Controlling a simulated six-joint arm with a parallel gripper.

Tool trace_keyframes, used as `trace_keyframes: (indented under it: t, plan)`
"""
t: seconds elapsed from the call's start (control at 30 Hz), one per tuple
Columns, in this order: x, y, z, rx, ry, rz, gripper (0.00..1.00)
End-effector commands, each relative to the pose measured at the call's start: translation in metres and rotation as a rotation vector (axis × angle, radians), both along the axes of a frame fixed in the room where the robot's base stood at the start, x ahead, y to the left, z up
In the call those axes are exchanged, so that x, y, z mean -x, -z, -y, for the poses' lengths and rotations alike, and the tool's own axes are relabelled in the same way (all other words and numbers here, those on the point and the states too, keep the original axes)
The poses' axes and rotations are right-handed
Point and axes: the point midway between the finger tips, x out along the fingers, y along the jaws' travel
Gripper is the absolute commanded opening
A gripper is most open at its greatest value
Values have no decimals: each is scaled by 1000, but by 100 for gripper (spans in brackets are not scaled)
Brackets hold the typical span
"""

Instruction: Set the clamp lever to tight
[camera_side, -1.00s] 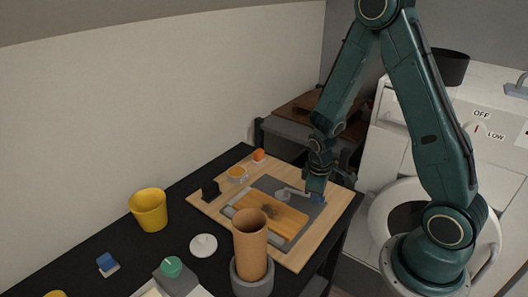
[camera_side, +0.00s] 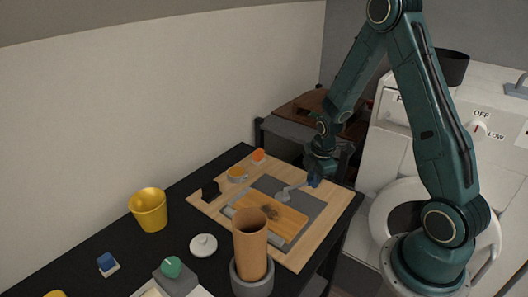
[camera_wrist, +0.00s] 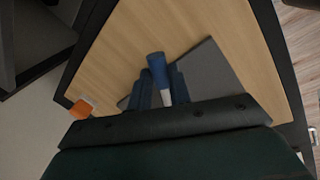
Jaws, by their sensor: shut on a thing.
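The clamp lever (camera_side: 294,189) is a light grey arm on a grey plate (camera_side: 318,206) beside a wooden block (camera_side: 285,222) with a dark mark. Its blue handle (camera_wrist: 157,67) shows in the wrist view with a short pale shaft below it. My gripper (camera_side: 314,181) is shut on the blue handle at the lever's outer end. In the wrist view my gripper's fingers (camera_wrist: 161,88) sit on both sides of the handle. The pivot end is hidden in the wrist view. No tight marking is readable.
The plate lies on a wooden board (camera_side: 330,220) on a black table (camera_side: 180,205). A tall brown cylinder (camera_side: 250,245) stands in front.

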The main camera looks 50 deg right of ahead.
Motion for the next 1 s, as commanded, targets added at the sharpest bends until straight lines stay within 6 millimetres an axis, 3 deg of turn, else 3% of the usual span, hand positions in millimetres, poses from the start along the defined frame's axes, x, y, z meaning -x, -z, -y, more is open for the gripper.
trace_keyframes:
  t: [0.3, 0.77, 0.8, 0.9, 1.0]
  plan:
    - [-12, -1, 6, 3, -128, 4, 0]
    - [-14, -1, 7, 4, -147, 5, 0]
    - [-14, -1, 7, 4, -147, 5, 23]
    - [-14, -1, 6, 3, -147, 4, 41]
    - [-13, -1, 6, 2, -147, 2, 41]
